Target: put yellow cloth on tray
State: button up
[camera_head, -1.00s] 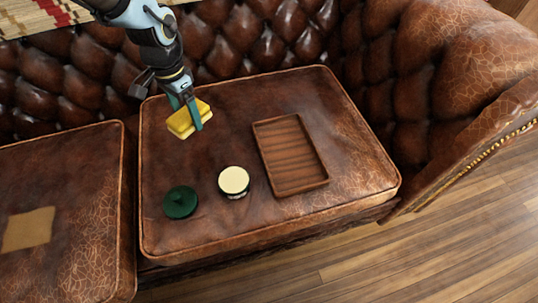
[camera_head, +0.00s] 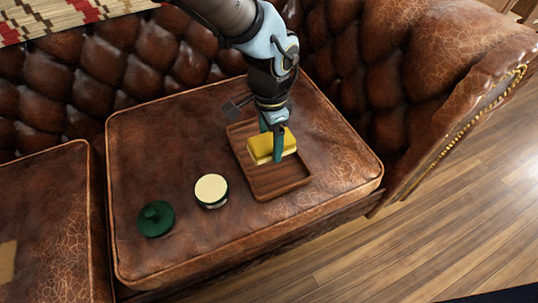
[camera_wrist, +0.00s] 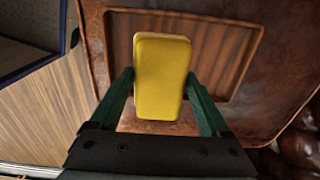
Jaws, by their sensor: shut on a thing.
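The yellow cloth (camera_head: 262,147), a thick folded block, is held between the green fingers of my gripper (camera_head: 271,146). In the wrist view the cloth (camera_wrist: 161,80) sits between both fingertips of my gripper (camera_wrist: 161,88). The brown wooden tray (camera_head: 281,186) lies on the leather seat cushion, and the cloth is over it in the head view. The tray (camera_wrist: 225,62) also shows behind the cloth in the wrist view. The arm and cloth hide part of the tray. I cannot tell how high the cloth is above it.
The tufted sofa back (camera_head: 130,60) rises behind. The armrest (camera_head: 440,90) is at the right.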

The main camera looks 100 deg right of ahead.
aim_at(270, 164)
jog(key=shift+f, duration=2.9)
jog(key=shift+f+b, duration=0.1)
jog(key=shift+b, duration=0.2)
jog(key=shift+f, duration=0.15)
jog(key=o, duration=1)
notch_tip(270, 164, up, 12)
jog(key=shift+r+p, duration=0.25)
jog(key=shift+p, duration=0.5)
